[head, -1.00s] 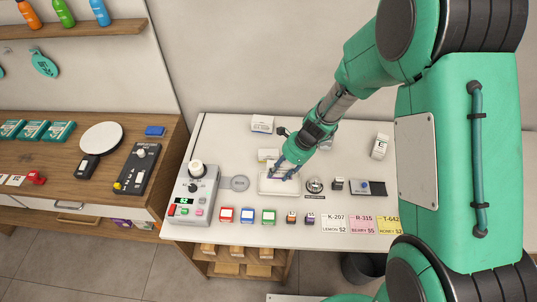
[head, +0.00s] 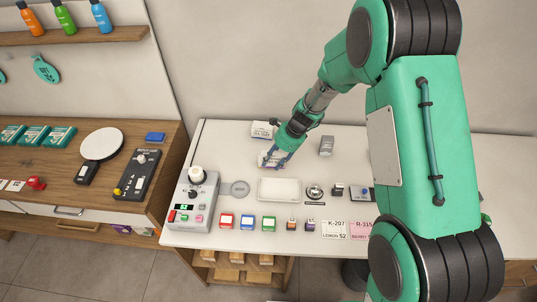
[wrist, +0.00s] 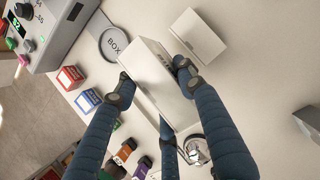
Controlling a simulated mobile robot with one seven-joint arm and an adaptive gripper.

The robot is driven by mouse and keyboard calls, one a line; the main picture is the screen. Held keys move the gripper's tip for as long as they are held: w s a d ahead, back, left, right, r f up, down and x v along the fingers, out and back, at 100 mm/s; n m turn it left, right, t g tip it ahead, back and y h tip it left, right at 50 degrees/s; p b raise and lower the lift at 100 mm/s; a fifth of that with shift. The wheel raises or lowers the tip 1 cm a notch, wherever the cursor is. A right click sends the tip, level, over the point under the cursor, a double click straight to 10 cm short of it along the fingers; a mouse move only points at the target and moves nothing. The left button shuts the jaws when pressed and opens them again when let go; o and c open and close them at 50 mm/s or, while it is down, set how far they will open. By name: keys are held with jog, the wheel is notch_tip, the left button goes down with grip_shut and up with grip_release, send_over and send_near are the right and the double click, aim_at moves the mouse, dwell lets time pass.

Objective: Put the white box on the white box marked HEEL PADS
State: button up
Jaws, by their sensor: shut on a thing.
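My gripper (head: 270,161) is over the counter just behind the white tray (head: 279,189). In the wrist view its blue fingers (wrist: 150,88) are shut on a white box (wrist: 152,72), seen from above, with faint marks on its far side. Another white box (head: 262,130) stands on the counter behind the gripper, with small lettering on its front; a white box also shows beyond the fingers in the wrist view (wrist: 199,38). The words HEEL PADS cannot be read on either. I cannot tell whether the held box touches something below it; the fingers hide this.
A grey box (head: 326,146) stands to the right. A scale-like device (head: 193,198) with a round BOX plate (head: 240,188) is at the left. A bell (head: 315,191) and several small coloured boxes line the front. The tray looks empty.

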jog(key=w, duration=0.2)
jog(key=w+a, duration=0.1)
jog(key=w, duration=0.1)
jog(key=w+a, duration=0.1)
jog(key=w, duration=0.1)
jog(key=shift+w+a+f, duration=0.1)
jog(key=shift+w+f, duration=0.15)
jog(key=shift+f, duration=0.05)
jog(key=shift+f, duration=1.8)
jog(key=shift+f, duration=0.15)
jog(key=o, duration=1.2)
jog(key=v, duration=1.2)
jog(key=shift+p, duration=0.3)
